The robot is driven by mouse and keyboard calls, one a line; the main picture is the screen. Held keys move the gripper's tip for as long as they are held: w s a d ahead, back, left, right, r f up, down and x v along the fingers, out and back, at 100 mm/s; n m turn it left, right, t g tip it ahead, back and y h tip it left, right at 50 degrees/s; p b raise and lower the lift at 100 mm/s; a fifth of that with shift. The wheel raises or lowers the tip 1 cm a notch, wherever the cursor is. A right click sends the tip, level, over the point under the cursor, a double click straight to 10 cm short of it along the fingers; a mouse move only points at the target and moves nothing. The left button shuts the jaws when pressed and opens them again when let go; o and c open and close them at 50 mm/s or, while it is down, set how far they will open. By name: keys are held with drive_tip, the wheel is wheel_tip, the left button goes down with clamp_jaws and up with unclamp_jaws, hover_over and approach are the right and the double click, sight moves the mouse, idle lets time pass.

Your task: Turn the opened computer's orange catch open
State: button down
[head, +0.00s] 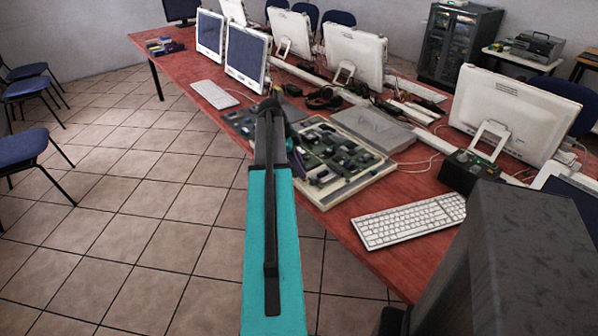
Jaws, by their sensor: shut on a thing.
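The opened computer (352,178) lies flat on the red table, a shallow pale frame full of green and dark boards. My arm reaches up from the bottom of the head view, and its dark far end stands over the computer's left edge. My gripper (297,158) is at that left edge, small and partly hidden behind my arm. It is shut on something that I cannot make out. The orange catch does not show clearly; my arm and gripper cover part of that edge, so I cannot tell how the catch is turned.
A white keyboard (410,221) lies right of the opened computer, and a grey flat case (374,128) lies behind it. A black box (470,172) stands at the right. Several monitors (356,53) line the table. The tiled floor (150,215) at left is open.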

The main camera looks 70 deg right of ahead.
drive_tip(key=m+y, duration=0.1)
drive_tip(key=m, duration=0.1)
drive_tip(key=d+m+y, duration=0.1)
drive_tip(key=m, duration=0.2)
drive_tip(key=shift+s+m, duration=0.15)
drive_tip(key=shift+m, duration=0.15)
drive_tip(key=shift+s+m+y+b, duration=0.15)
drive_tip(key=shift+m+y, duration=0.3)
drive_tip(key=shift+m, duration=0.65)
drive_tip(key=shift+w+m+y+b, duration=0.15)
drive_tip(key=shift+m+y, duration=0.3)
drive_tip(key=shift+m, duration=0.65)
drive_tip(key=shift+s, duration=0.1)
drive_tip(key=shift+a+f, duration=0.1)
drive_tip(key=c, duration=1.6)
unclamp_jaws()
drive_tip(key=shift+o, duration=0.2)
